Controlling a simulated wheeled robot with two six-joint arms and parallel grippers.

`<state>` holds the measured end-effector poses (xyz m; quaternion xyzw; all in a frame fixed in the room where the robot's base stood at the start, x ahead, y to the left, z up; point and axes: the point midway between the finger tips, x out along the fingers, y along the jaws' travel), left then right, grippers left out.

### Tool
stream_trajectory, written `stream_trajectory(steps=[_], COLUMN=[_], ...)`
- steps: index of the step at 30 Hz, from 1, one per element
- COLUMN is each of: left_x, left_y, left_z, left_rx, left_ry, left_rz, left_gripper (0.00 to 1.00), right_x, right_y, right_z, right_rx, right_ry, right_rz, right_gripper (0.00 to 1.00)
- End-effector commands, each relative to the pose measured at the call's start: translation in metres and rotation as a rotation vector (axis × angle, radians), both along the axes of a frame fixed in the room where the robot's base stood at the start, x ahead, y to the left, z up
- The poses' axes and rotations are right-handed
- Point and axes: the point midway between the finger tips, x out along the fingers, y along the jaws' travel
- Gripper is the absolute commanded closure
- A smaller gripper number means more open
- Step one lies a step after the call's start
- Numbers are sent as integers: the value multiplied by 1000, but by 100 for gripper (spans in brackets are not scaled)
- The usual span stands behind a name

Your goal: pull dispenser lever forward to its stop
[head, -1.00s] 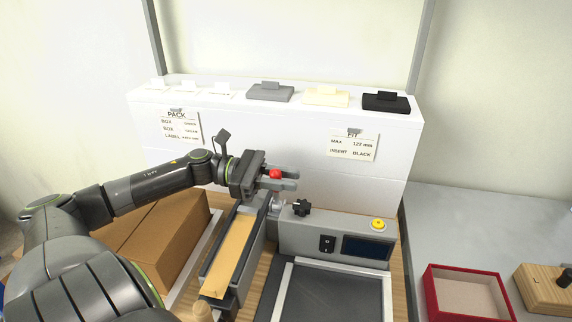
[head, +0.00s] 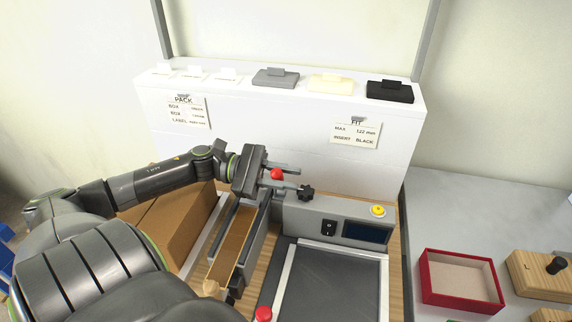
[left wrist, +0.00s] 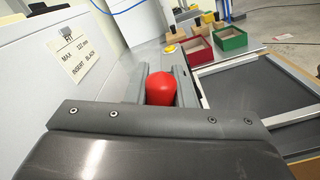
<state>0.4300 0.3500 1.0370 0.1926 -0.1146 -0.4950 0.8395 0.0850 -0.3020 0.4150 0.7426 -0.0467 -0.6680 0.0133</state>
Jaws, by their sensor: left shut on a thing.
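The dispenser lever's red knob (head: 277,174) sits between the fingers of my left gripper (head: 284,178), which is shut on it. In the left wrist view the red knob (left wrist: 160,90) shows between the two grey fingers, in line with the palm. The lever's shaft is mostly hidden by the gripper. The dispenser (head: 262,240) is a long grey channel below the gripper, with a tan strip (head: 233,243) along it. My right gripper is in neither view.
A grey machine with a black star knob (head: 306,192), yellow button (head: 377,210) and dark screen (head: 366,233) stands right of the gripper. A white shelf (head: 290,145) is behind. A brown box (head: 172,232) lies left. Another red knob (head: 263,313) is at the bottom edge.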

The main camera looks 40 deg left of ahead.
Motion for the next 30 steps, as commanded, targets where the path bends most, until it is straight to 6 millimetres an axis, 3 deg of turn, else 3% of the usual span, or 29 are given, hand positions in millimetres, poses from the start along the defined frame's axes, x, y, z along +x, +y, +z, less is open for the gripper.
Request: stream_trajectory(steps=[3, 4, 9, 20, 26, 30], left_x=[-1, -1, -1, -3, -15, -31], left_y=[-1, 0, 0, 3, 26, 55], left_z=[-2, -2, -2, -2, -2, -1], left_rx=[6, 6, 5, 6, 8, 9], left_ry=[-2, -2, -1, 1, 7, 8], left_rz=[-4, -4, -3, -2, 0, 1], left_gripper=[100, 77, 57, 57, 57, 57], right_x=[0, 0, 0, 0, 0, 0], right_y=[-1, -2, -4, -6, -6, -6], right_z=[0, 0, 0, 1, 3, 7], right_rx=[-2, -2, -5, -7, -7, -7], right_ry=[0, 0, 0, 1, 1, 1], right_rz=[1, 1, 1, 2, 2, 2], right_gripper=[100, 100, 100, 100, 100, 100])
